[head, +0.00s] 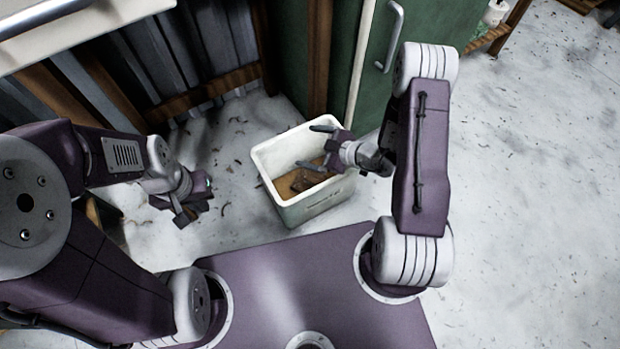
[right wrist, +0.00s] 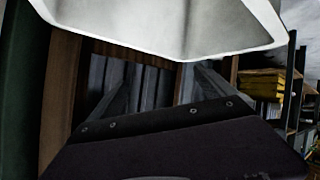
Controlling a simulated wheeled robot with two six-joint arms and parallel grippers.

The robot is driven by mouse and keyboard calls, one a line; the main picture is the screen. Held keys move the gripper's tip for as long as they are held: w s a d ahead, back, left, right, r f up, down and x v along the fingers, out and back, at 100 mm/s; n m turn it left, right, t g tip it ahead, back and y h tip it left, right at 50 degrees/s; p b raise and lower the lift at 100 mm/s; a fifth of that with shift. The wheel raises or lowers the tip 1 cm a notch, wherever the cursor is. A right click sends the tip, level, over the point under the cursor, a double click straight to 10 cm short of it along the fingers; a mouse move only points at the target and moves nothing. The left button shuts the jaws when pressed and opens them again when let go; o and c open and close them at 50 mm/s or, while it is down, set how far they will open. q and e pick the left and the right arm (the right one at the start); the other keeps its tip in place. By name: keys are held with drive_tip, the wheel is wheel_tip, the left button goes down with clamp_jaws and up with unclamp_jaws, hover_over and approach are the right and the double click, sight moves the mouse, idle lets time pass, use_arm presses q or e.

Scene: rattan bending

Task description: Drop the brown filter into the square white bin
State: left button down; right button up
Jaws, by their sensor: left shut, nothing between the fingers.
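The square white bin (head: 318,205) stands on the pale floor near the middle of the head view. Its rim (right wrist: 200,48) seems to fill the top of the right wrist view. Inside it lies brown material with a darker brown piece (head: 302,184); I cannot tell for sure whether this is the brown filter. No filter shows in a gripper. My right gripper (head: 317,147) is over the bin's right side, its two fingers spread apart with nothing visible between them. My left gripper (head: 181,206) is shut and empty, left of the bin and apart from it.
A green cabinet (head: 368,95) with a metal handle stands behind the bin. Dark slats and wooden beams (head: 211,89) stand at back left. Shelves with yellow items (right wrist: 262,84) show in the right wrist view. The floor at right (head: 535,190) is mostly clear.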

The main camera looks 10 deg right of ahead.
drive_tip(key=p+v, duration=0.5)
drive_tip(key=v, duration=0.4)
drive_tip(key=shift+p, duration=0.4)
drive_tip(key=shift+d, duration=0.15)
